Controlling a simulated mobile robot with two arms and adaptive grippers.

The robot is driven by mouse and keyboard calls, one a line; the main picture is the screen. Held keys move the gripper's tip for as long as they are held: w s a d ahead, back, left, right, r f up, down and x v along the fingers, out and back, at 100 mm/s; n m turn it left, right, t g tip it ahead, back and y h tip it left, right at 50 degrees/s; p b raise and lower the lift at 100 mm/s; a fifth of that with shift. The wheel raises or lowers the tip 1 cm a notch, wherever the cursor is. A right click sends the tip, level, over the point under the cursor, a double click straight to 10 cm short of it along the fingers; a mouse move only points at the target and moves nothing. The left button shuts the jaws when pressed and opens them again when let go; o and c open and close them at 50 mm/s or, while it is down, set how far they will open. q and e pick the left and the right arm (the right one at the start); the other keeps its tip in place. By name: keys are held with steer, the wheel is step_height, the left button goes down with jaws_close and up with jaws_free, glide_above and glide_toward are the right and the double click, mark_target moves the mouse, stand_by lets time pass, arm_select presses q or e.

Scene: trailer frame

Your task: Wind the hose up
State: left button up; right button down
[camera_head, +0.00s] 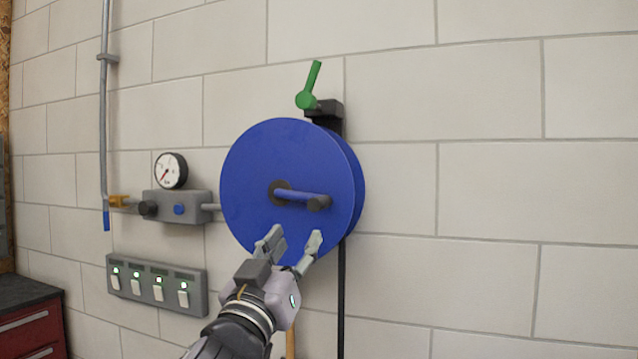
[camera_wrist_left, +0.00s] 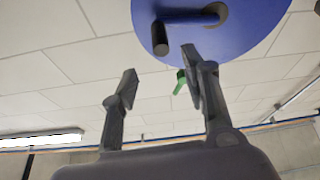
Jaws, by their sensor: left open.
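A blue hose reel (camera_head: 255,165) is mounted on the block wall, with a blue crank arm (camera_head: 295,194) at its centre ending in a dark handle knob (camera_head: 319,203). A black hose (camera_head: 341,290) hangs straight down from the reel's right side. A green lever (camera_head: 310,85) sits on a black bracket above the reel. My left gripper (camera_head: 293,240) is open and empty, below the crank and in front of the reel's lower part. In the left wrist view the reel (camera_wrist_left: 255,35) and the dark handle (camera_wrist_left: 160,40) show beyond the open fingers (camera_wrist_left: 158,72). My right gripper is not in view.
Left of the reel, a grey block (camera_head: 180,206) carries a pressure gauge (camera_head: 171,170) and joins a vertical pipe (camera_head: 104,120). A switch panel (camera_head: 157,285) is below it. A red cabinet (camera_head: 30,330) stands at lower left. The wall right of the reel is clear.

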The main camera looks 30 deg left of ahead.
mark_target(317, 204)
arm_select(q)
steer(key=p+x, duration=0.5)
steer(key=x, duration=0.7)
steer(key=shift+w+r, duration=0.15)
steer(key=shift+w, duration=0.15)
steer(key=shift+w+a+r, duration=0.1)
steer(key=shift+w+a, duration=0.1)
steer(key=shift+w, duration=0.3)
steer(key=shift+c, duration=0.4)
jaws_close()
